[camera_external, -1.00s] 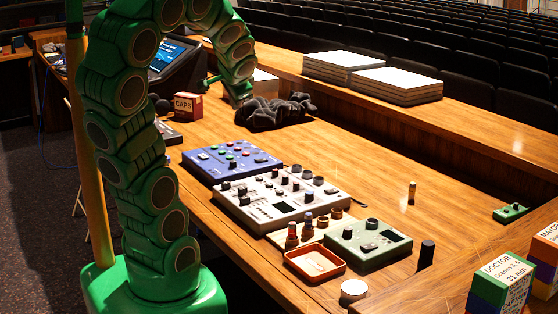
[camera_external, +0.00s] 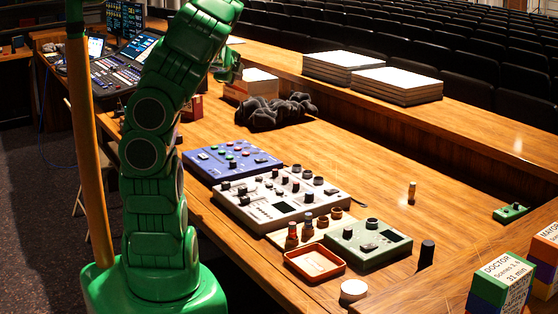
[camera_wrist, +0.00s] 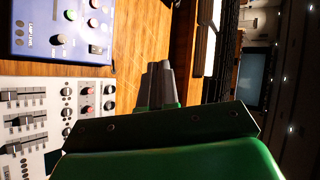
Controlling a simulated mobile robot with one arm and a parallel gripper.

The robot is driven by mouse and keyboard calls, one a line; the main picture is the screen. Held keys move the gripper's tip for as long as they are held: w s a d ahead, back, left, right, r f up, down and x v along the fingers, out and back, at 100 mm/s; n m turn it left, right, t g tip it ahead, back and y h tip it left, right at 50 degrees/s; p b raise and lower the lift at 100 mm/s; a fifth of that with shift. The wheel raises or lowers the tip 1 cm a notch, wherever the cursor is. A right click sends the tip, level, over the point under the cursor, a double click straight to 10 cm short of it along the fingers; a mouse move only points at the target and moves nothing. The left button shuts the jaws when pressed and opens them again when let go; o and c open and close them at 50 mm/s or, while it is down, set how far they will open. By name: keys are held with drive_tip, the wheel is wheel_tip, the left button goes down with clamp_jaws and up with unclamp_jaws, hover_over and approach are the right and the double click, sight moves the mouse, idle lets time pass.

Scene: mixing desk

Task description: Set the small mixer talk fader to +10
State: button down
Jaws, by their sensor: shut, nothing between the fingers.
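The small mixer, a pale unit with black faders and knobs, lies on the desk in the external view (camera_external: 280,205). Part of it shows at the lower left of the wrist view (camera_wrist: 60,112), with several fader caps in a column. I cannot read which one is the talk fader. My gripper (camera_wrist: 160,70) is shut and empty, its grey fingertips over bare desk to the right of the mixer in the wrist view, touching no fader. In the external view my arm's end is partly hidden behind the arm's upper links and the frame top.
A blue box with knobs (camera_external: 232,160) adjoins the mixer's far side. A green box (camera_external: 365,246), an orange tray (camera_external: 315,263) and small bottles are on its near side. A dark cloth heap (camera_external: 275,112) lies behind. Bare desk (camera_external: 370,170) is to the right.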

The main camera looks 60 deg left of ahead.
drive_tip(key=s+f+m+g+h, duration=0.2)
drive_tip(key=s+f+m+h, duration=0.3)
drive_tip(key=f, duration=0.9)
drive_tip(key=s+d+f+g+h, duration=0.1)
drive_tip(key=s+d+f+h, duration=0.3)
drive_tip(key=s, duration=0.2)
drive_tip(key=s+d+f+g+h, duration=0.1)
drive_tip(key=s+d+f+h, duration=0.25)
drive_tip(key=s, duration=0.35)
approach(231, 195)
drive_tip(key=shift+m, duration=0.3)
drive_tip(key=d+f, duration=0.4)
drive_tip(key=shift+w+d+f, duration=0.1)
drive_tip(key=shift+d+f, duration=0.05)
drive_tip(key=shift+d, duration=0.05)
drive_tip(key=shift+w, duration=1.1)
drive_tip(key=shift+w+a, duration=0.1)
drive_tip(key=shift+w, duration=0.7)
drive_tip(key=shift+w, duration=0.15)
